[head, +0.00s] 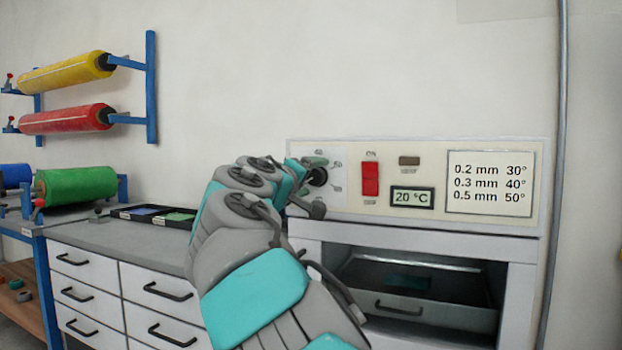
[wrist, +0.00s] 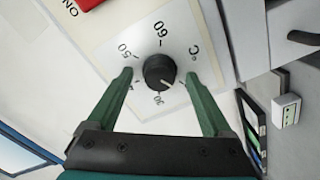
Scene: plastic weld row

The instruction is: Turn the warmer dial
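The warmer dial is a round black knob (wrist: 159,71) on a white scale plate with marks such as 30, 50 and 60. Its light pointer line points to the lower right in the wrist view, beside the 30. In the head view the dial (head: 317,177) is on the left of the cream control panel, partly behind my arm. My gripper (wrist: 158,74) is open, with one green finger on each side of the dial. A gap shows between each finger and the knob. The display (head: 411,197) reads 20 °C.
A red switch (head: 370,179) and a chart of thickness and temperature (head: 491,183) are right of the dial. A drawer (head: 425,306) sits in the open bay below. A grey counter (head: 150,236) with a black tray (head: 128,214) stands left, below film rolls (head: 68,119).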

